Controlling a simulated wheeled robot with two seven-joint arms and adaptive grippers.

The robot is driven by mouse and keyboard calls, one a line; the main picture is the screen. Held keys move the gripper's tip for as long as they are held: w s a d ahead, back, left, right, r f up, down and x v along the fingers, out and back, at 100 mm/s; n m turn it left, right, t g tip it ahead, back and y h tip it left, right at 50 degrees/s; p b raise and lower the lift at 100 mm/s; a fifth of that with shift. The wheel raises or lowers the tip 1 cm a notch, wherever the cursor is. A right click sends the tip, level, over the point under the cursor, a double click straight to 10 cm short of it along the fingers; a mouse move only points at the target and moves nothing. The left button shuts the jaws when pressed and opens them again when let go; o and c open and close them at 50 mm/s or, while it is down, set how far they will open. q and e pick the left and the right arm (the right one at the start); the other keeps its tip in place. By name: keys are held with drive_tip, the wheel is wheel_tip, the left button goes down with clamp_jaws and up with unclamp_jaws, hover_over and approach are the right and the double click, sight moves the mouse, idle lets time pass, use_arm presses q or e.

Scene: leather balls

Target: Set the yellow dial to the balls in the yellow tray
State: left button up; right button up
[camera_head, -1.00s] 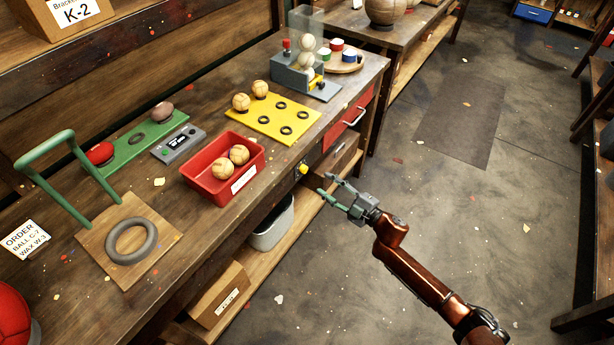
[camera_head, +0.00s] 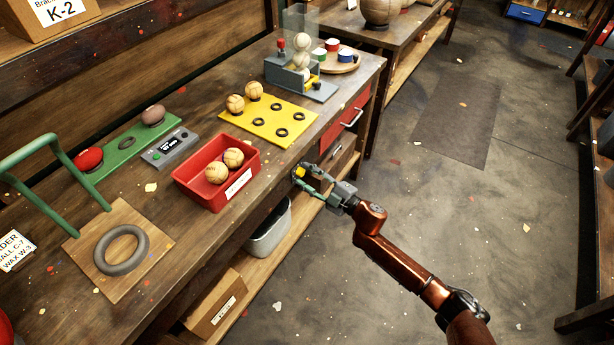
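The yellow dial (camera_head: 300,171) is on the front face of the workbench, below the edge. My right gripper (camera_head: 305,178) reaches it from the right, with its green-tipped fingers apart and the dial between or just beyond the tips. Whether they touch it I cannot tell, and the dial's marks are too small to read. The flat yellow tray (camera_head: 263,124) lies on the bench above the dial. Two tan balls, a nearer one (camera_head: 235,104) and a farther one (camera_head: 253,91), sit on its back-left side; several other dark rings on it are empty. My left gripper is not in view.
A red bin (camera_head: 205,193) with two balls stands left of the dial. Behind are a grey device with a display (camera_head: 170,147), a green board (camera_head: 128,145) and a grey ball dispenser (camera_head: 295,80). A grey tub (camera_head: 270,232) sits on the lower shelf.

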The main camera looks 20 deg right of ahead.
clamp_jaws()
drive_tip(key=shift+f+n, duration=0.1)
drive_tip(key=shift+n, duration=0.2)
